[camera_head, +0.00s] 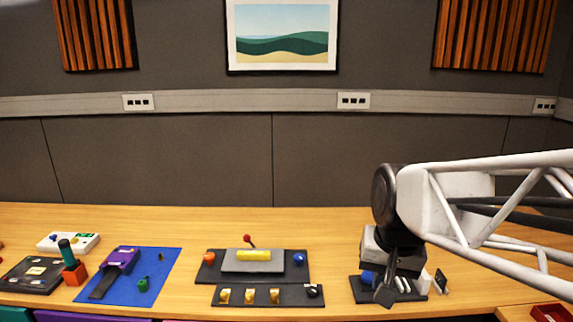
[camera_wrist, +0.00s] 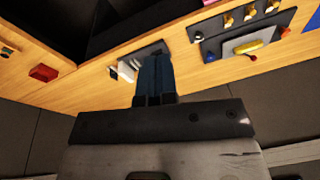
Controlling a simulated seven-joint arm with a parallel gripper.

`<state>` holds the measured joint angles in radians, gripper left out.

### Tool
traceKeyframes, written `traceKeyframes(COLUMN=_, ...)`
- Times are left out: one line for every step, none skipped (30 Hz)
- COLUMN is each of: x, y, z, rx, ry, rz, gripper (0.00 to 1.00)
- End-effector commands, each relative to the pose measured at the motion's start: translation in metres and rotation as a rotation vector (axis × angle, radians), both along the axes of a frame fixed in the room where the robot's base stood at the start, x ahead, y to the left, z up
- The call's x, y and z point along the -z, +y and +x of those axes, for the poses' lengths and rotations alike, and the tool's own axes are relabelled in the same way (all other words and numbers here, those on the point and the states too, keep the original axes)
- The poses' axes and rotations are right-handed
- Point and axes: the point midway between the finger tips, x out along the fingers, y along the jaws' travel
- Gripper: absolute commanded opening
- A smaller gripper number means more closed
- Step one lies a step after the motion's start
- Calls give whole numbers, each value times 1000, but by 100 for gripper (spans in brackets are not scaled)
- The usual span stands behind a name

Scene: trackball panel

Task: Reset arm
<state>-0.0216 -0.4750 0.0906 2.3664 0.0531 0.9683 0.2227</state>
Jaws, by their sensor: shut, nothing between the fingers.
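My gripper (camera_head: 384,292) is shut and empty. In the head view it hangs pointing down at the right of the table, in front of a dark panel (camera_head: 413,296) that bears a blue ball (camera_head: 367,278) and pale bars (camera_head: 403,285). My gripper hides part of this panel and ball. In the wrist view the closed fingers (camera_wrist: 153,75) cover part of the same panel (camera_wrist: 147,52). I cannot tell whether the fingertips touch the panel.
To the left are a dark panel with a yellow bar (camera_head: 254,256), a panel with yellow switches (camera_head: 268,303), a blue mat (camera_head: 165,268) and a joystick box (camera_head: 74,272). A small white block (camera_head: 424,282) stands right of the gripper. The table's back strip (camera_head: 200,220) is clear.

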Motion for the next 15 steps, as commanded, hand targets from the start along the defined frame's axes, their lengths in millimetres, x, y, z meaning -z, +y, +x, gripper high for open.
traceKeyframes(x=4, y=-3, z=-14, rx=-21, ry=-8, rz=-11, gripper=0)
traceKeyframes(x=6, y=-4, z=-21, rx=-36, ry=-11, rz=-19, gripper=0)
traceKeyframes(x=10, y=-7, z=-31, rx=-56, ry=-16, rz=-29, gripper=0)
traceKeyframes(x=12, y=-8, z=-37, rx=-71, ry=-20, rz=-36, gripper=0)
traceKeyframes(x=15, y=-10, z=-44, rx=-85, ry=-23, rz=-44, gripper=0)
traceKeyframes(x=18, y=-12, z=-53, rx=-103, ry=-28, rz=-52, gripper=0)
traceKeyframes(x=21, y=-13, z=-58, rx=-115, ry=-29, rz=-59, gripper=0)
traceKeyframes(x=23, y=-14, z=-64, rx=-127, ry=-32, rz=-65, gripper=0)
traceKeyframes(x=26, y=-15, z=-70, rx=-141, ry=-36, rz=-73, gripper=0)
traceKeyframes(x=28, y=-16, z=-75, rx=-150, ry=-38, rz=-78, gripper=0)
traceKeyframes(x=30, y=-17, z=-79, rx=-160, ry=-38, rz=-83, gripper=0)
traceKeyframes(x=33, y=-18, z=-83, rx=-170, ry=-41, rz=-89, gripper=0)
traceKeyframes(x=34, y=-19, z=-86, rx=-176, ry=-43, rz=-91, gripper=0)
traceKeyframes(x=35, y=-19, z=-88, rx=-181, ry=-44, rz=-95, gripper=0)
traceKeyframes(x=36, y=-20, z=-90, rx=-188, ry=-44, rz=-97, gripper=0)
